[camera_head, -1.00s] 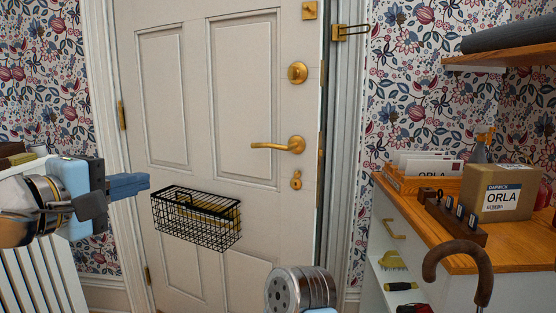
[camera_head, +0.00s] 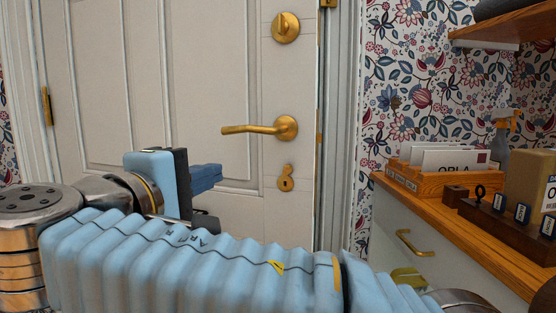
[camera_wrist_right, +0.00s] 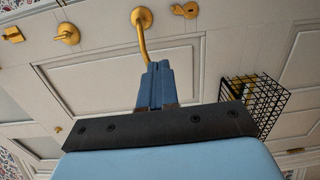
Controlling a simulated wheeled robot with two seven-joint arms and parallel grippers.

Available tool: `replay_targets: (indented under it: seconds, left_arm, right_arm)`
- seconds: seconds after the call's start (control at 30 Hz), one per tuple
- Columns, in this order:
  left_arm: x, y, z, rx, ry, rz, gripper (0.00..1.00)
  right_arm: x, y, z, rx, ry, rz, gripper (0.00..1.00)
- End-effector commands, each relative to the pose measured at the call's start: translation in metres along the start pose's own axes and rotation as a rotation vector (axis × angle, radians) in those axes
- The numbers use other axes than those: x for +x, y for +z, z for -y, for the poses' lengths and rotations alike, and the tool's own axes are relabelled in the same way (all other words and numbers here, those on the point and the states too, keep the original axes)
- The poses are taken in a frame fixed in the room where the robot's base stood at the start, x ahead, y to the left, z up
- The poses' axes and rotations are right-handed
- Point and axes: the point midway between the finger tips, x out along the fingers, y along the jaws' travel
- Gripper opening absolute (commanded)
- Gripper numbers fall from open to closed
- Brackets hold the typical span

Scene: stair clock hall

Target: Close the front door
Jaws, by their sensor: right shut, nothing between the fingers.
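The white panelled front door (camera_head: 235,80) stands nearly flush with its frame, with a narrow dark gap along its right, latch-side edge, where a bit of brass shows. Its brass lever handle (camera_head: 262,128) is level, with the thumb-turn (camera_head: 285,27) above and the keyhole plate (camera_head: 286,178) below. My right gripper (camera_head: 217,172) is shut and empty, in front of the door below and left of the handle. In the right wrist view its blue fingers (camera_wrist_right: 156,70) overlap the end of the lever (camera_wrist_right: 142,35); whether they touch I cannot tell. My left gripper is not in view.
A black wire basket (camera_wrist_right: 255,103) is fixed to the door, seen in the wrist view. At the right a wood-topped cabinet (camera_head: 440,215) holds a letter rack (camera_head: 430,177), a key holder (camera_head: 510,222), a cardboard box (camera_head: 532,180) and a spray bottle (camera_head: 503,130). A shelf (camera_head: 500,32) hangs above.

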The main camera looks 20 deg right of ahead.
Motion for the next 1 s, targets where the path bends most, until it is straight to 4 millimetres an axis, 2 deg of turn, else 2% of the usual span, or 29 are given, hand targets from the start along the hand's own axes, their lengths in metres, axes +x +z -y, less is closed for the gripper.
replay_targets:
  seconds: [0.07,0.17,0.27,0.7,0.83,1.0]
  left_arm:
    - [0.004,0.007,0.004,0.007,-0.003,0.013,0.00]
    - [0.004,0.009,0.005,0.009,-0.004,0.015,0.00]
    - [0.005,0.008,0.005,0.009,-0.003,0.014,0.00]
    - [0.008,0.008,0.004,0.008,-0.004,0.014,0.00]
    - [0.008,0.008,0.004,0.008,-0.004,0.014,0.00]
    - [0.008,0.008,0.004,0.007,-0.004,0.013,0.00]
  right_arm:
    - [-0.004,0.012,-0.010,0.032,0.016,0.023,0.00]
    - [0.002,0.016,-0.013,0.040,0.020,0.034,0.00]
    - [0.016,0.016,-0.012,0.038,0.019,0.035,0.00]
    - [0.106,0.018,-0.013,0.035,0.018,0.034,0.00]
    - [0.123,0.018,-0.014,0.035,0.018,0.032,0.00]
    - [0.133,0.018,-0.014,0.035,0.019,0.030,0.00]
